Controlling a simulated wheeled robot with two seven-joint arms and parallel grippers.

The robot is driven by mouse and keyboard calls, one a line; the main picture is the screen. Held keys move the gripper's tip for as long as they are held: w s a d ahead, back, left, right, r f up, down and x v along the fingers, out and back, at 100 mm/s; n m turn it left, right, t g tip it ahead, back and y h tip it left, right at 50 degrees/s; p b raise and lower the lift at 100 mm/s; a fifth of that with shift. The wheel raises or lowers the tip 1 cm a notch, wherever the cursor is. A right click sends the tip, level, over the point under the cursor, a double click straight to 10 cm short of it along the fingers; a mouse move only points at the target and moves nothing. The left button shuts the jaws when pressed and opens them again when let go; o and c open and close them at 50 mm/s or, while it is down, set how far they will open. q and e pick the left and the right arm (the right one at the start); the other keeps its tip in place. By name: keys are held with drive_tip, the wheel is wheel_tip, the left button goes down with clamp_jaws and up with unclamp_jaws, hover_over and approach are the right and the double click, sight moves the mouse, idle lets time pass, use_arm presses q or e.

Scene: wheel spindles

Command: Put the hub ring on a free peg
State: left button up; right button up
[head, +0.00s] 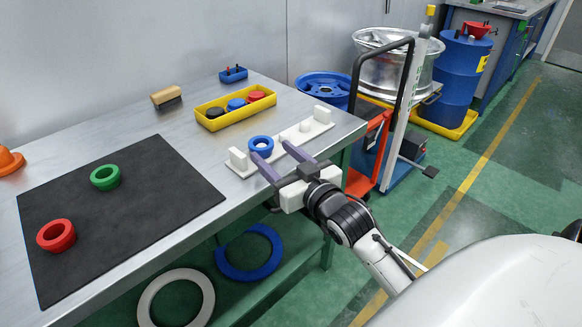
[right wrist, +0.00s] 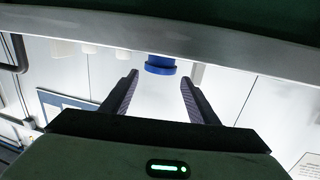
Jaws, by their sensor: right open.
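A blue ring (head: 261,144) sits on the white peg rack (head: 246,169) near the table's front edge, apparently around a peg. To its right on the rack, a short white peg (head: 304,126) stands bare. My right gripper (head: 268,150) is open, its two fingers pointing at the blue ring, which is close to the fingertips. In the right wrist view the blue ring (right wrist: 160,66) shows just beyond and between the open fingers, with nothing held. A green ring (head: 105,177) and a red ring (head: 56,235) lie on the black mat (head: 130,215). My left gripper is not in view.
A yellow tray (head: 236,116) with black, blue and red parts stands behind the rack. A brush (head: 166,97), a small blue block (head: 233,75) and an orange object (head: 9,162) are on the table (head: 130,115). A red trolley (head: 366,150) stands right of the table.

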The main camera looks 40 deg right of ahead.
drive_tip(key=s, duration=0.7)
drive_tip(key=s+a+f+n+g+y, duration=0.1)
drive_tip(key=s+a+f+g, duration=0.2)
drive_tip(key=f, duration=0.6)
drive_tip(key=s+a+f+n+g+y, duration=0.1)
drive_tip(key=s+a+f+g+y, duration=0.1)
drive_tip(key=s+a+f, duration=0.5)
drive_tip(key=s+a+f+n+g+y, duration=0.1)
drive_tip(key=s+a+f+g, duration=0.2)
drive_tip(key=s+a+f, duration=0.3)
drive_tip(key=a+f, duration=0.3)
drive_tip(key=f, duration=0.2)
drive_tip(key=shift+a+f+n+g+y, duration=0.15)
drive_tip(key=shift+a+n+g+y, duration=0.05)
drive_tip(key=shift+n+g+y, duration=0.1)
